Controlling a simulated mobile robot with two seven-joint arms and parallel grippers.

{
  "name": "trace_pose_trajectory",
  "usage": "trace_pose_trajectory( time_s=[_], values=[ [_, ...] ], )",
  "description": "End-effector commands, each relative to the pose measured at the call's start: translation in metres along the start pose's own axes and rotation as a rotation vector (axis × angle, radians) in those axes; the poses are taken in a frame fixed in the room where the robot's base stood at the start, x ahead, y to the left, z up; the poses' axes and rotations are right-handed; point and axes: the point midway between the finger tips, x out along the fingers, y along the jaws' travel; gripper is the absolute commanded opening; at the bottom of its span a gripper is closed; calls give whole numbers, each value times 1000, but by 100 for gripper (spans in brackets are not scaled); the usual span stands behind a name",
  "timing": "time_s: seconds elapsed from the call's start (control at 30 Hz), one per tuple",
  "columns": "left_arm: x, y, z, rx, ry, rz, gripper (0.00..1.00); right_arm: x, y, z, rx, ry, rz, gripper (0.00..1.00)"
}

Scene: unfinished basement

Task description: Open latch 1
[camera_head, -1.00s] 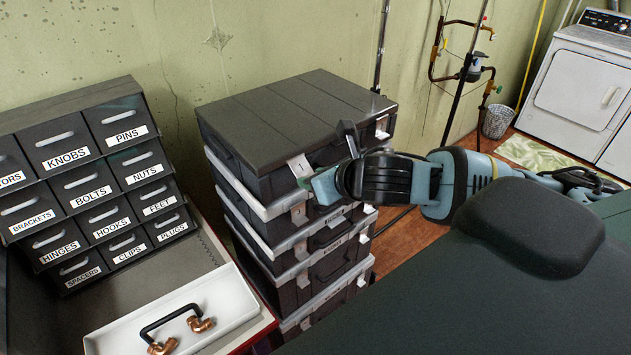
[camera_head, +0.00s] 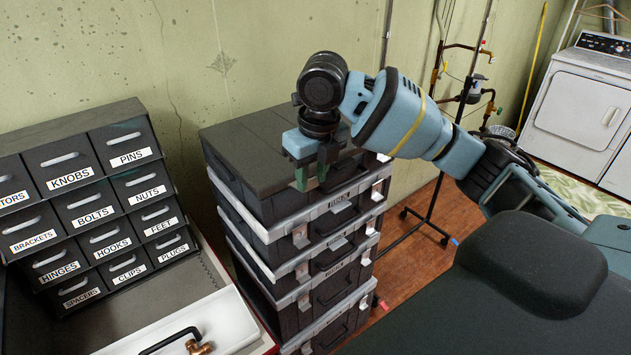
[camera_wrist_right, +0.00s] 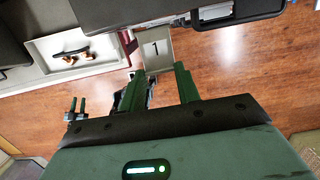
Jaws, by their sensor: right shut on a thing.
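My right gripper (camera_head: 312,188) points down at the near left corner of the top case (camera_head: 262,150) in the stack. Its green fingers (camera_wrist_right: 158,76) are shut on latch 1 (camera_wrist_right: 157,48), a pale square plate marked "1", which shows at their tips in the wrist view. In the head view the gripper hides this latch. The top case's lid lies flat and closed. My left gripper (camera_wrist_right: 78,106) is small at the left of the wrist view, its two prongs apart and empty; it is outside the head view.
More black cases with grey rims (camera_head: 290,262) are stacked below. A labelled drawer cabinet (camera_head: 95,190) stands left, with a white tray (camera_head: 225,318) holding a black handle and copper fittings in front. Open wooden floor (camera_head: 412,262) lies right of the stack.

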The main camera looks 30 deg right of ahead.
Motion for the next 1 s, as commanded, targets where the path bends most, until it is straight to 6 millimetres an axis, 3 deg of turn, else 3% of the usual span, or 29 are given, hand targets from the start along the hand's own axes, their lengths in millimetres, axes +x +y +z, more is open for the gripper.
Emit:
trace_pose_trajectory(
  time_s=[0.4,0.97,1.0],
  values=[
    [0,0,0,0,0,0,36,-7,0,13,4,184,1,10],
    [0,0,1,0,-1,0,36,-6,0,14,3,212,0,10],
    [0,0,1,0,-1,0,36,-6,0,14,3,212,0,38]
  ],
)
